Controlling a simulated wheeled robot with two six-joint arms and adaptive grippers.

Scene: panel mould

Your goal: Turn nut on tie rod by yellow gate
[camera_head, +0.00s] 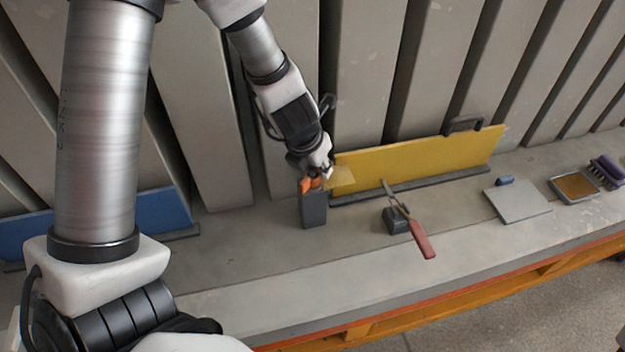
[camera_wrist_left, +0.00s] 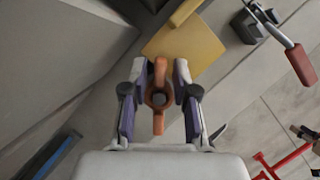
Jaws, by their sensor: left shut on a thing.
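In the head view the orange nut (camera_head: 313,182) shows at the top of a dark grey upright block (camera_head: 313,208), under my left gripper (camera_head: 318,168). The tie rod itself is hard to make out. The yellow gate (camera_head: 420,160), a long panel with a dark handle, stands just right of the block. My right gripper is not in view.
A red-handled tool (camera_head: 420,235) rests on a small dark block (camera_head: 395,220) in front of the gate. Further right are a grey plate (camera_head: 518,203), a tray (camera_head: 573,188) and a purple brush (camera_head: 607,171). A blue panel (camera_head: 160,212) stands at left. The front ledge is clear.

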